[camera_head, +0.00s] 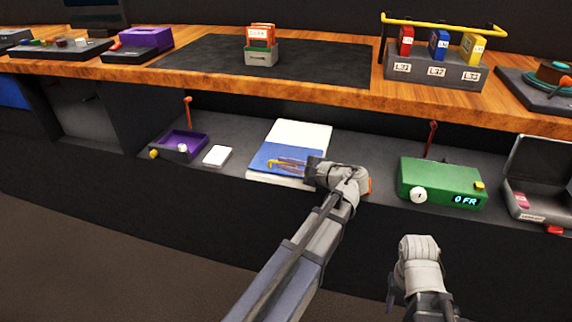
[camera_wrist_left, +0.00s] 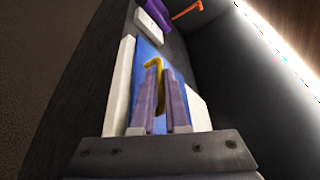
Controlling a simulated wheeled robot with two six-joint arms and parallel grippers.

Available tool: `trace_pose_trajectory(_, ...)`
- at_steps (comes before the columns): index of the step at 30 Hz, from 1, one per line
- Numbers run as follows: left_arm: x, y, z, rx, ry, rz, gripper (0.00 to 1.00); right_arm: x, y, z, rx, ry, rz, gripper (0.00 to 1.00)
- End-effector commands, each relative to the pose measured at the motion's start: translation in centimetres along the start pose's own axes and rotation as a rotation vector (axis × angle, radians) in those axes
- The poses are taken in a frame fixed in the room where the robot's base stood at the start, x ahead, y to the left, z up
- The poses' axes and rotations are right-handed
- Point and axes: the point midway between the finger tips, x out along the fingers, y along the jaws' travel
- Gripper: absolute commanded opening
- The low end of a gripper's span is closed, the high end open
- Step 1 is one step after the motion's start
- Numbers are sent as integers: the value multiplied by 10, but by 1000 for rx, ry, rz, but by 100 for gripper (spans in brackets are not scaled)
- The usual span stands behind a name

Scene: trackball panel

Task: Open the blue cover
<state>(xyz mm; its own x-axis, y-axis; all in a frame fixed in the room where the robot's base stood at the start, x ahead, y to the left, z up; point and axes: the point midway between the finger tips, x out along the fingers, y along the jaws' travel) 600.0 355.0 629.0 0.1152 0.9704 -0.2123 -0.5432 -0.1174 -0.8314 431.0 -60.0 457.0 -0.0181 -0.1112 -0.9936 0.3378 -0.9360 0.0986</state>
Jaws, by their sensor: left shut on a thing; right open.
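The blue cover (camera_head: 270,155) lies over part of a white box (camera_head: 302,134) on the lower shelf. A white strip of the box shows beyond the cover and another along its front edge. A yellow handle (camera_head: 273,162) stands on the cover. My left gripper (camera_head: 285,164) is shut on this handle. In the left wrist view, the fingers (camera_wrist_left: 160,88) lie on both sides of the yellow handle (camera_wrist_left: 155,65), above the blue cover (camera_wrist_left: 147,53). My right gripper (camera_head: 392,295) is open and empty, low in front of the shelf, away from the cover.
On the shelf, a purple tray (camera_head: 183,143) and a small white block (camera_head: 217,156) stand left of the box. A green device (camera_head: 442,180) and an open grey case (camera_head: 530,180) stand right. The wooden counter (camera_head: 330,95) overhangs the shelf.

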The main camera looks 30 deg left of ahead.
Motion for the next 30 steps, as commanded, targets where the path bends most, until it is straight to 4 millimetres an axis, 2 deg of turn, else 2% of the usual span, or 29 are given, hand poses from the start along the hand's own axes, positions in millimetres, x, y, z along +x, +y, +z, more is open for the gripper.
trace_pose_trajectory(23,0,0,-1,0,2,2,0,0,0,0,0,0,0,50)
trace_pose_trajectory(30,5,-10,-15,0,2,1,0,0,0,0,0,0,0,50)
